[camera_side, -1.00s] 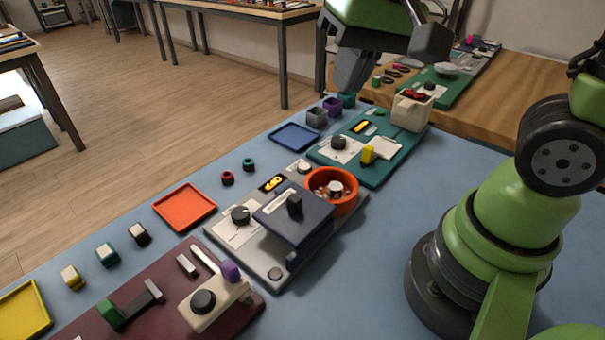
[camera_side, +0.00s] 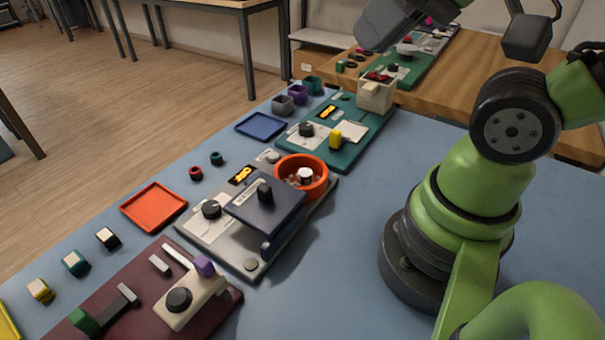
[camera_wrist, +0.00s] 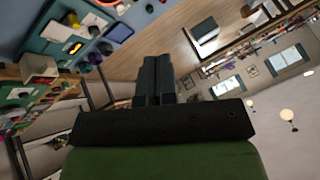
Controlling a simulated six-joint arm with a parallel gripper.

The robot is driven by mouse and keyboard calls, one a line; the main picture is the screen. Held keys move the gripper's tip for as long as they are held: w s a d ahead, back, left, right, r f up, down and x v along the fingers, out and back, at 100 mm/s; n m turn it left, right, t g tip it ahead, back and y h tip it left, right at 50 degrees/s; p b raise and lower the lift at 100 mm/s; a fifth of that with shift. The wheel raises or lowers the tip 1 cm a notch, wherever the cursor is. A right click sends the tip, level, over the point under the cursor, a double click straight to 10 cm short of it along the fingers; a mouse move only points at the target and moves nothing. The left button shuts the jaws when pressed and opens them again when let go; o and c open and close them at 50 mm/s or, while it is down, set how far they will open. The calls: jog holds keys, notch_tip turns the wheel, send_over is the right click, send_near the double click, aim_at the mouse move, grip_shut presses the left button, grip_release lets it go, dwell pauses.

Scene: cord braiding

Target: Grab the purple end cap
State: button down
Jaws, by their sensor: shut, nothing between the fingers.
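A small purple cap (camera_side: 204,266) sits on a beige block (camera_side: 188,300) on the maroon board at the front left in the side view. A purple open cup (camera_side: 297,94) stands farther back, between a grey cup and a teal cup; it also shows in the wrist view (camera_wrist: 95,58). I cannot tell from the pictures which purple piece is the end cap. My gripper (camera_side: 372,36) is high at the top of the side view, far from the purple cap and partly cut off. Its fingers are together and empty in the wrist view (camera_wrist: 157,60).
A grey board with a dark raised cover (camera_side: 265,205) and an orange bowl (camera_side: 301,175) stand mid-table. A teal board (camera_side: 349,149) with a beige bin (camera_side: 376,95) lies behind. An orange tray (camera_side: 154,207) and blue tray (camera_side: 260,125) lie left.

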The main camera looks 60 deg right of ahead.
jog(key=c, duration=1.8)
grip_release()
jog(key=o, duration=0.5)
jog(key=shift+o, duration=0.2)
jog(key=n+g+h, duration=0.2)
jog(key=n+g, duration=0.5)
jog(key=n, duration=0.8)
send_over(306, 172)
notch_tip(306, 172, down, 23)
jog(key=shift+r, duration=0.1)
jog(key=shift+f, duration=3.05)
